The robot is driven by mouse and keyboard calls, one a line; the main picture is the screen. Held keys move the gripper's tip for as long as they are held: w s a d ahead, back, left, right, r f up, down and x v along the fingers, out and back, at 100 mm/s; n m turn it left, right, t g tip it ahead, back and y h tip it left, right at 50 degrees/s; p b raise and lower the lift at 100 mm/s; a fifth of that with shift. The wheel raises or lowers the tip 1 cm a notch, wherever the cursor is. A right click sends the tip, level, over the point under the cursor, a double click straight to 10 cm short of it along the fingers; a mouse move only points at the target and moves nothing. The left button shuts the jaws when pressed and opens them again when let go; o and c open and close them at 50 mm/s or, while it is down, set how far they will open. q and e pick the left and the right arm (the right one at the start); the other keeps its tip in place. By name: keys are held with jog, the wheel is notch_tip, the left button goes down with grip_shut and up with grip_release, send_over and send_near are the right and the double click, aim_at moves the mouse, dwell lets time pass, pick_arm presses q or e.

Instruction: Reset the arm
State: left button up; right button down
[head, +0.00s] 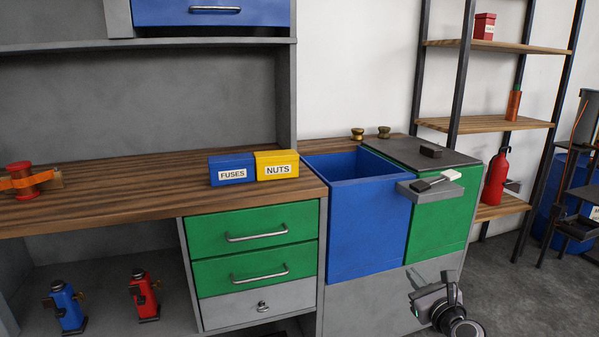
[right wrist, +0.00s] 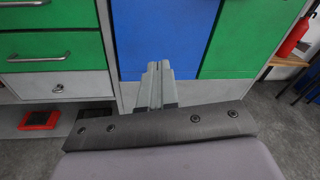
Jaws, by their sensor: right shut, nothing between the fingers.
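My right gripper (head: 434,292) is low in the head view, in front of the grey panel below the blue and green bins. In the right wrist view its fingers (right wrist: 158,68) are together with nothing between them. They point toward the cabinet front, just below the blue bin. My left gripper is not in the head view.
The open blue bin (head: 367,230) stands beside the lidded green bin (head: 436,225). The blue FUSES box (head: 232,163) and yellow NUTS box (head: 277,169) sit on the wooden worktop (head: 130,182). Green drawers (head: 250,232) are closed. Floor (head: 540,290) at right looks clear.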

jog(key=s+d+r+n+h, duration=0.1)
jog(key=s+d+r+h, duration=0.15)
jog(key=d, duration=1.05)
jog(key=s+d+r+n+h, duration=0.15)
jog(key=d+r, duration=0.25)
jog(key=d, duration=0.8)
jog(key=s+a+f+n+g+y, duration=0.2)
jog(key=s+a+f+n+g, duration=0.1)
jog(key=s+a+f+n, duration=0.95)
jog(key=s+a+f+n+g+y, duration=0.1)
jog(key=s+a+f+n+g, duration=0.2)
jog(key=s+a+f+n, duration=0.75)
jog(key=s+n+g, duration=0.2)
jog(key=s+n, duration=0.8)
jog(key=n, duration=0.2)
jog(key=a+r+m+t+y, duration=0.1)
jog(key=a+m, duration=0.4)
jog(key=a, duration=0.5)
notch_tip(320, 180, up, 14)
jog(key=d+p, duration=0.1)
jog(key=p, duration=1.6)
jog(key=shift+s+d+f+n, duration=0.25)
jog(key=shift+d+n, duration=0.1)
jog(key=shift+n, duration=0.1)
